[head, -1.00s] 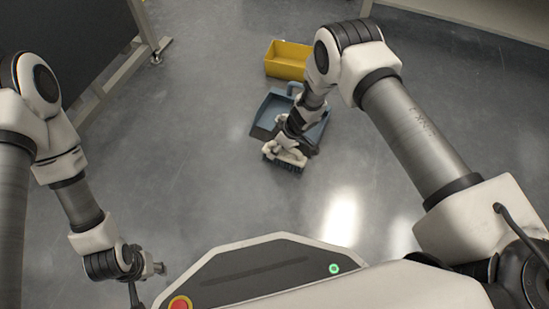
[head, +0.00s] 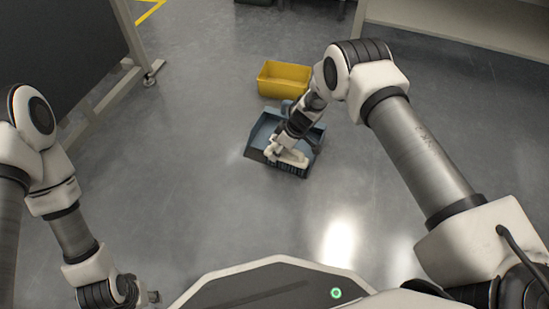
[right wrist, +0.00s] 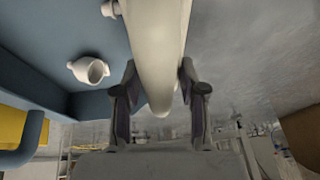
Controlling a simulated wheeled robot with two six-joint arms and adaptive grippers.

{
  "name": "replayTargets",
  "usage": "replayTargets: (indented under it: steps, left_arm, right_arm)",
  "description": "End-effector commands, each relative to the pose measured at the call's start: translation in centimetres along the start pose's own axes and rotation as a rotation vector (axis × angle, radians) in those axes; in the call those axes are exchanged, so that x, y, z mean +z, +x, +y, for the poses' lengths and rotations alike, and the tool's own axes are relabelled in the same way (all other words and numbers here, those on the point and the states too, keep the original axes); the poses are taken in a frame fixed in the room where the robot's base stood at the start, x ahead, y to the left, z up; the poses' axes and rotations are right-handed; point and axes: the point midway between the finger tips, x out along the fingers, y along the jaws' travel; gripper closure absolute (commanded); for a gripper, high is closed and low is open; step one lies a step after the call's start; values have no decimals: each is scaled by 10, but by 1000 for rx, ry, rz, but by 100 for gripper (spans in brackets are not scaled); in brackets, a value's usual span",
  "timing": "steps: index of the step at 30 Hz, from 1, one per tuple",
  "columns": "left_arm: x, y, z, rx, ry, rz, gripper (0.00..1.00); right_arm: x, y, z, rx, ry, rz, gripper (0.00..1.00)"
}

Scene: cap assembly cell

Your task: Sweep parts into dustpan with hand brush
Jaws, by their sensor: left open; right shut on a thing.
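The blue-grey dustpan (head: 259,135) lies on the floor ahead of me, its back towards the yellow bin. The hand brush (head: 291,158), pale with dark bristles, is at the dustpan's near side, overlapping its mouth. My right gripper (head: 284,147) is shut on the brush's handle, which shows as a cream bar (right wrist: 158,45) between the fingers (right wrist: 158,75) in the right wrist view. That view also shows a white hollow part (right wrist: 88,70) against the blue dustpan (right wrist: 50,45), and another pale part (right wrist: 110,8) at the top edge. My left gripper (head: 153,297) is open and empty, low at the left.
A yellow bin (head: 284,80) stands on the floor just beyond the dustpan. A dark panel on a wheeled frame (head: 120,85) is at the far left, and a pale bench (head: 460,25) at the upper right. The grey floor around the dustpan is clear.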

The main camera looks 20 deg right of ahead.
Motion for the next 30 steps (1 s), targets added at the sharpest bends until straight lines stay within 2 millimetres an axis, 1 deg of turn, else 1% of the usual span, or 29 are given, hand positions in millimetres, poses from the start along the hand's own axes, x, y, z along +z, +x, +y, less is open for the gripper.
replayTargets:
  steps: [10,18,27,30]
  left_arm:
    - [0,0,0,0,0,0,56]
    - [0,0,0,0,0,0,56]
    - [0,0,0,0,0,0,56]
    - [0,0,0,0,0,0,56]
  right_arm:
    - [0,-1,4,0,0,0,99]
    - [-1,-4,24,0,0,0,99]
    - [-1,-5,27,0,-1,-1,99]
    - [-2,-5,31,0,0,1,99]
